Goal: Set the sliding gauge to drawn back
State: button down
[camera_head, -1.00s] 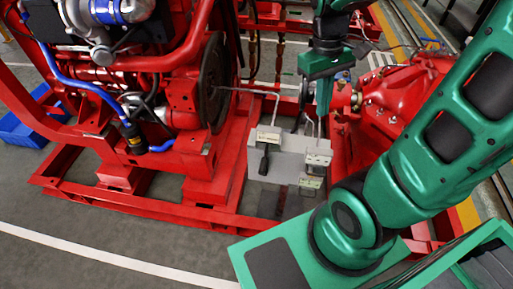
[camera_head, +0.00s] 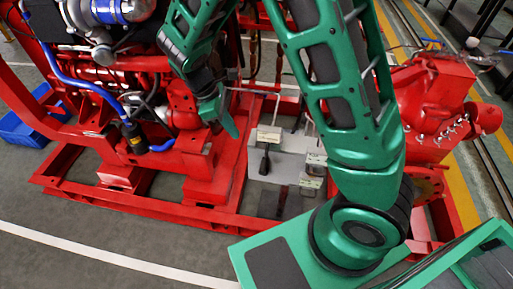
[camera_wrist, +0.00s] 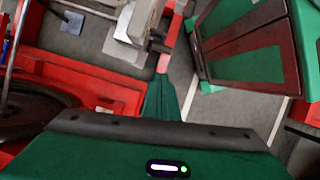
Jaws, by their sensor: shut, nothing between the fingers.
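My gripper (camera_head: 229,128) is shut and empty, pointing down and to the right. It is in front of the red engine frame, just left of a grey fixture (camera_head: 280,163). In the wrist view my shut fingers (camera_wrist: 161,98) reach over the red base. The fixture carries a pale block with a dark handle (camera_head: 265,160) hanging at its front left, and smaller pale blocks (camera_head: 314,167) at its right, partly behind my arm. The fixture also shows in the wrist view (camera_wrist: 128,40). I cannot tell which part is the sliding gauge.
The red engine (camera_head: 130,80) with blue hoses stands left of the gripper. A red pump (camera_head: 435,100) stands at the right. The red base rail (camera_head: 130,205) runs along the front. A blue crate (camera_head: 30,125) sits far left. Grey floor in front is clear.

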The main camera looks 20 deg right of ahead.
send_near(257, 148)
jog(key=s+a+f, duration=0.2)
jog(key=s+f, duration=0.2)
jog(key=d, duration=0.2)
jog(key=s+d, duration=0.1)
jog(key=d, duration=0.1)
jog(key=shift+s+f, duration=0.1)
jog(key=shift+f, duration=0.15)
jog(key=shift+a, duration=0.1)
